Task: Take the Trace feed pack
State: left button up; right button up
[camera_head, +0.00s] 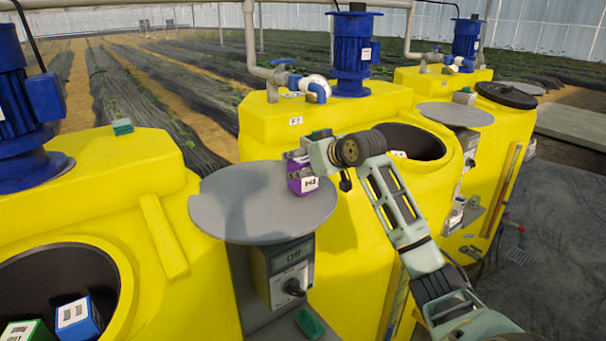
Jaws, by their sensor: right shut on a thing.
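A purple pack (303,184) with a white label is at the right part of a round grey shelf (235,205). Its label is too small to read surely, so I cannot tell by name that it is the Trace feed pack. My right gripper (298,161) comes in from the right and is shut on the purple pack from above; its fingers are small and partly hidden by its own wrist. I cannot tell whether the pack still touches the shelf. My left gripper is not in view.
Yellow tanks (160,270) with blue motors (352,50) stand around. A blue pack (80,318) and a green pack (25,331) lie in the left tank's dark opening. A switch box (290,272) reading "Off" is below the shelf. The shelf's left part is bare.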

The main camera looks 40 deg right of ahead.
jog(key=c, duration=0.7)
jog(key=shift+r, duration=0.1)
jog(key=shift+c, duration=0.2)
jog(key=shift+r, duration=0.1)
